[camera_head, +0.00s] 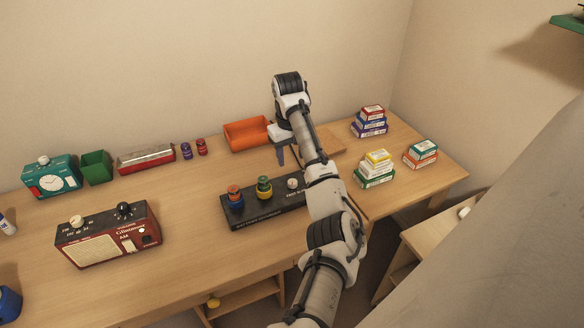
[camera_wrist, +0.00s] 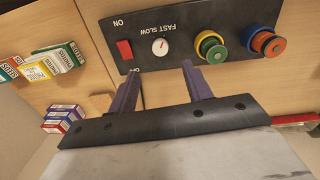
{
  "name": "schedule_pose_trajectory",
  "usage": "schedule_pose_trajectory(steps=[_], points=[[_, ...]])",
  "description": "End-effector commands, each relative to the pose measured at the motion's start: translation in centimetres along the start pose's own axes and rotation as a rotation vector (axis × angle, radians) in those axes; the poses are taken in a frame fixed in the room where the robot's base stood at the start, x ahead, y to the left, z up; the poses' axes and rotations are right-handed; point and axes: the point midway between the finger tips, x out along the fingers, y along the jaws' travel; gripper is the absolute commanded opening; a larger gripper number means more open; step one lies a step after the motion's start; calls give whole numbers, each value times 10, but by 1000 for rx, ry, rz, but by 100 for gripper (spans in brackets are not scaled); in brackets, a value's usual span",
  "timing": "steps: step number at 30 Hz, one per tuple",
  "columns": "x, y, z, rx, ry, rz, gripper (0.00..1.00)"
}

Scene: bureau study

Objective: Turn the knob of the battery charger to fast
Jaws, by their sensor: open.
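The battery charger (camera_head: 262,212) is a flat black box on the desk, partly hidden behind my arm. Its white round knob (camera_head: 292,183) also shows in the wrist view (camera_wrist: 160,46), beside the FAST and SLOW lettering. A red switch (camera_wrist: 125,49) with ON and OFF labels sits beside the knob. My gripper (camera_wrist: 162,70) is open and empty. Its two purple fingers stand apart near the charger's edge, short of the knob. In the head view, my gripper (camera_head: 281,157) is above the desk beyond the charger.
On the charger, a green-yellow round piece (camera_wrist: 211,47) and an orange-blue one (camera_wrist: 266,42) stand beside the knob. An orange bin (camera_head: 247,134) is behind. Stacked small boxes (camera_head: 376,168) stand at right. A red radio (camera_head: 108,236) is at left, with bare desk between.

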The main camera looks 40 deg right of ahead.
Motion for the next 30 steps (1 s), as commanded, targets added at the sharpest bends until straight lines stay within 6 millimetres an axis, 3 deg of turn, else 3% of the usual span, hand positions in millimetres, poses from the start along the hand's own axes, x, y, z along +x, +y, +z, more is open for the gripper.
schedule_pose_trajectory(steps=[1, 7, 27, 30], points=[[-15, 2, 0, 1, 0, 4, 50], [-34, 0, 0, 1, 0, 1, 50], [-36, 0, 0, 1, 0, -1, 50], [-35, -20, -17, -38, 42, 10, 50]])
